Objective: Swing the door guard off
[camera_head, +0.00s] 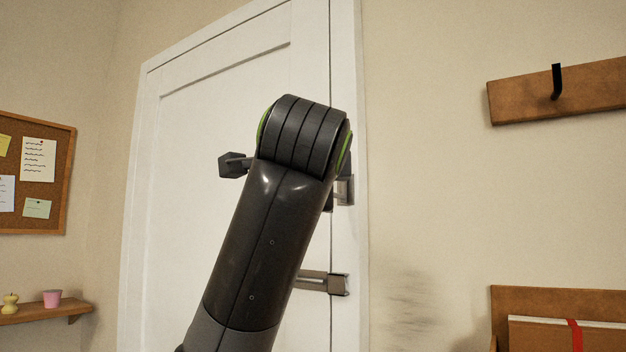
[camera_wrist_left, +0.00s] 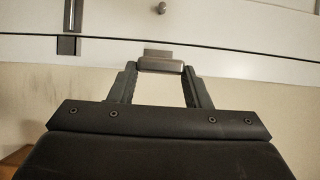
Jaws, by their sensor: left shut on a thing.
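The white door (camera_head: 215,105) stands shut in its frame. The door guard (camera_head: 345,190) is a small grey metal piece on the right frame trim, partly hidden behind my left arm in the head view. In the left wrist view, the left gripper (camera_wrist_left: 160,75) is shut on the grey guard (camera_wrist_left: 160,63), which lies between its fingertips in front of the trim. In the head view, my arm hides that gripper. A small round knob (camera_wrist_left: 160,8) is on the door surface, in line with the gripper. My right gripper is not in view.
A second metal fixture (camera_head: 325,283) crosses the door edge below the guard; it also shows in the wrist view (camera_wrist_left: 68,42). To the right are a hook rail (camera_head: 550,95) and a wooden bench (camera_head: 500,310). A corkboard (camera_head: 50,205) and shelf (camera_head: 35,312) are left.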

